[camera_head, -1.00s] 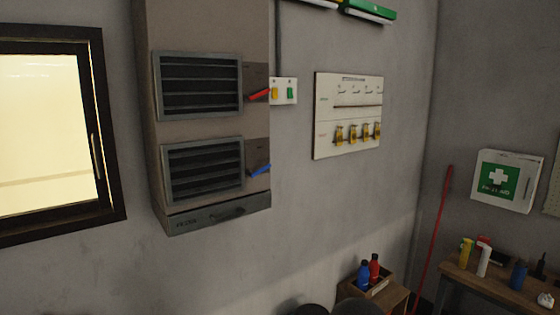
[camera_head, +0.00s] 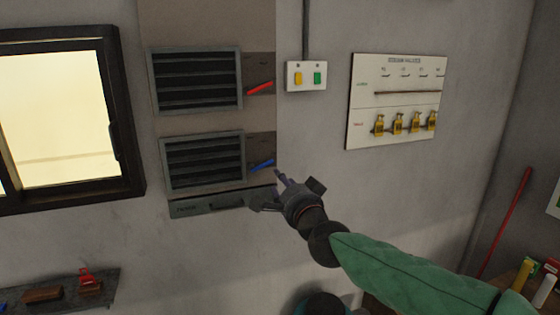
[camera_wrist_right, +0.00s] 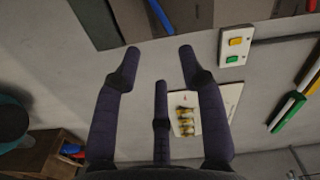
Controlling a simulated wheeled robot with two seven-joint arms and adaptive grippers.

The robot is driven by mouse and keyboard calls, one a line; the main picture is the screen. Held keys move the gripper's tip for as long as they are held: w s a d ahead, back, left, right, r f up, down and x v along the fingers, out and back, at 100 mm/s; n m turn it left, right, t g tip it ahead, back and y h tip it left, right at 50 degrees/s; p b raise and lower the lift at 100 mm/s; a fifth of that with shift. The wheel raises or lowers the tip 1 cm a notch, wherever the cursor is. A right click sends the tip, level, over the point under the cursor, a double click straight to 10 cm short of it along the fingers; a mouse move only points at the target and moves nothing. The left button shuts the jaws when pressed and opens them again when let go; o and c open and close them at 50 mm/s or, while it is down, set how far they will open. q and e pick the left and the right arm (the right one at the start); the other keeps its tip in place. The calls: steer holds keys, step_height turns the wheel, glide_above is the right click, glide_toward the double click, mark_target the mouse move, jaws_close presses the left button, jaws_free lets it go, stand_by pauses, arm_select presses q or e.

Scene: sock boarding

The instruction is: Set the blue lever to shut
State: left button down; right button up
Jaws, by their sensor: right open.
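The blue lever (camera_head: 262,165) sits on a dark plate at the right of the lower louvred vent (camera_head: 203,162), slanting up to the right. My right gripper (camera_head: 268,188) is open and empty, close below and to the right of the lever in the head view. I cannot tell from this view whether it touches the lever. In the right wrist view the blue lever (camera_wrist_right: 160,17) lies beyond the spread fingers (camera_wrist_right: 160,55), apart from them. My left gripper is not in view.
A red lever (camera_head: 260,88) sits beside the upper vent (camera_head: 195,80). A switch plate (camera_head: 307,76) with yellow and green buttons and a padlock board (camera_head: 396,100) are on the wall to the right. A window (camera_head: 65,110) is at left, a shelf (camera_head: 60,292) below.

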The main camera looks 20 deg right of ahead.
steer(key=w, duration=1)
steer(key=shift+w+a+r, duration=0.2)
steer(key=shift+w+a, duration=0.15)
steer(key=shift+w, duration=0.05)
jaws_close()
